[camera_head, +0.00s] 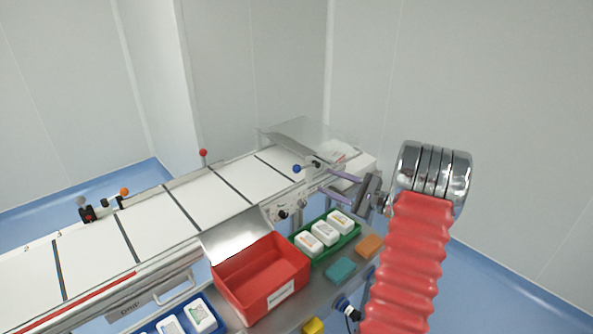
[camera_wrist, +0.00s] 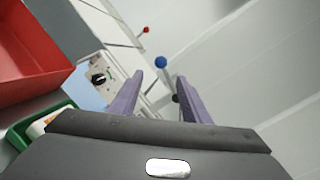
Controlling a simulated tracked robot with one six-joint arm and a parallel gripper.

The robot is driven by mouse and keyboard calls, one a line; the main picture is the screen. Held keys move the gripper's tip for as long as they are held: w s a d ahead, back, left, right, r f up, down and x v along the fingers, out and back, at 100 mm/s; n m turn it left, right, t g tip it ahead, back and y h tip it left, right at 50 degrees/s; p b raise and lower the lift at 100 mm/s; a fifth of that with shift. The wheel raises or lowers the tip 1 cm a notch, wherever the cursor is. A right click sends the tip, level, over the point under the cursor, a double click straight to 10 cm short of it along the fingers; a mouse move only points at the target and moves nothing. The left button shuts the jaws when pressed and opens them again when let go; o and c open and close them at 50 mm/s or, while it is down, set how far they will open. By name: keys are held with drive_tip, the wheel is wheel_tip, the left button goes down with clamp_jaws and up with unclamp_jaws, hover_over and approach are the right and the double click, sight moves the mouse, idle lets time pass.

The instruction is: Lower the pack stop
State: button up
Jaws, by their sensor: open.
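A lever with a blue ball (camera_head: 297,168) stands at the near edge of the white conveyor, by the clear cover. In the wrist view the blue ball (camera_wrist: 160,63) shows just beyond and between my fingertips, apart from them. My gripper (camera_head: 329,181), with purple fingers, is open and empty to the right of the blue ball; it also shows in the wrist view (camera_wrist: 160,77). A red ball (camera_head: 203,153) stands upright on a rod at the conveyor's far side. An orange ball (camera_head: 124,191) sits on a black fitting further left. I cannot tell which one is the pack stop.
A clear cover (camera_head: 302,136) spans the conveyor's right end. A panel with a black knob (camera_head: 282,214) lies below the lever. A red bin (camera_head: 262,279), a green tray (camera_head: 325,236) of white packs and a blue tray (camera_head: 211,308) stand in front.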

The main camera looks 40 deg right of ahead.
sight(296, 169)
drive_tip(key=shift+d, duration=0.1)
idle(0.3)
drive_tip(key=x, duration=1.3)
drive_tip(key=shift+w, duration=0.35)
clamp_jaws()
